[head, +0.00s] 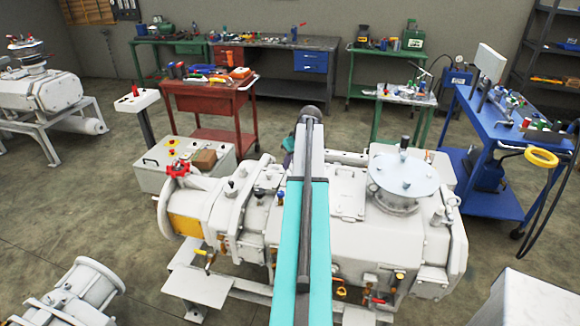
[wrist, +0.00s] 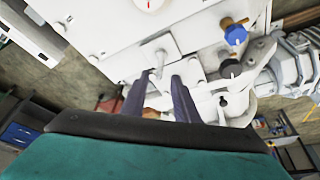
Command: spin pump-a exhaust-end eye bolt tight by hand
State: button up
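A large white pump (head: 385,245) stands on a frame in the middle of the head view, partly behind my arm. Its white housing also fills the upper part of the wrist view (wrist: 105,45). A small pale upright fitting (wrist: 158,62), possibly the eye bolt, stands on the housing just beyond my fingertips. I cannot make out a ring on it. My gripper (wrist: 158,84) is open, with two dark fingers apart and nothing visibly held. The fitting lines up with the gap between them; contact is not visible.
A blue-handled valve (wrist: 235,36) and a dark knob (wrist: 229,67) sit right of the fingers. A grey control box (head: 165,165) and a red cart (head: 210,100) stand behind the pump. A blue cart (head: 490,120) is at right.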

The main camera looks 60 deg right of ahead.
aim_at(289, 174)
jog(key=shift+p+x, duration=0.65)
jog(key=shift+x, duration=1.7)
